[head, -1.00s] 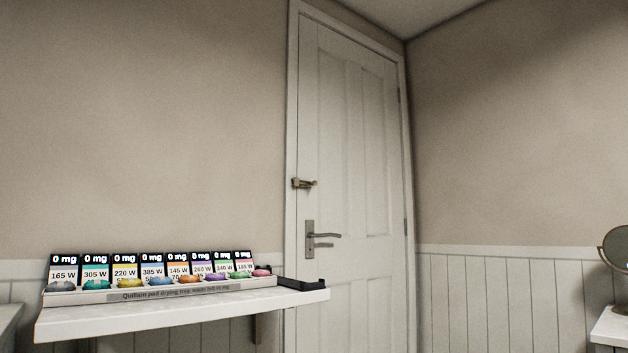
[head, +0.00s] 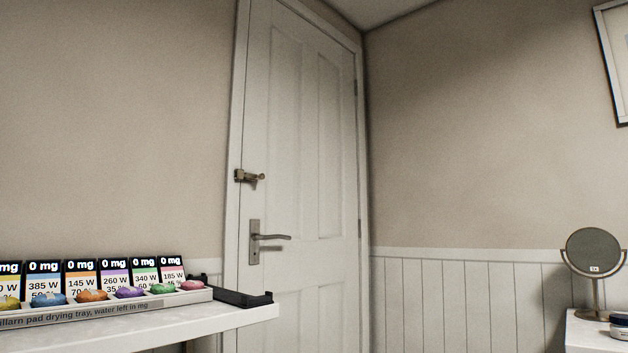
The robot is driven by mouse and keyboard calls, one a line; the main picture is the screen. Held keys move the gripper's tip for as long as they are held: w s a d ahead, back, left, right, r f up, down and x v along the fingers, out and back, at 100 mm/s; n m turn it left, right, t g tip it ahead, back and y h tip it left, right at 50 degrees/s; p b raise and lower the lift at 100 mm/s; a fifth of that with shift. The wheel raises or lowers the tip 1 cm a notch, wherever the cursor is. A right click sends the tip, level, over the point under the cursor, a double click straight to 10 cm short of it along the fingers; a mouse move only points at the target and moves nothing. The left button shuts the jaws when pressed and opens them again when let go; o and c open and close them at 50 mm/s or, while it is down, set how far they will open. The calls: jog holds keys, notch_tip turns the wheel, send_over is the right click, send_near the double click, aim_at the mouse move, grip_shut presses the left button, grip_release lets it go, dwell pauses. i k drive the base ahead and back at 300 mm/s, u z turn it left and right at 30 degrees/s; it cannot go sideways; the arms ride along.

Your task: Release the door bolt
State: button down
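The door bolt (head: 249,177) is a small brass-coloured fitting at the left edge of a white panelled door (head: 300,130), bridging toward the frame. It sits above a metal lever handle (head: 268,238). The door stands shut in its frame. The bolt is small in the picture, and I cannot tell for sure whether it is drawn or thrown. My gripper is not in view.
A white shelf (head: 225,322) at the lower left holds a pad drying tray (head: 120,311) with several coloured pads and label cards. A black tray (head: 243,299) lies at its right end, before the door. A round mirror (head: 594,252) stands on a white surface at right.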

aim_at(249, 177)
jog(key=z, duration=0.15)
jog(key=i, duration=1.3)
jog(key=u, duration=0.6)
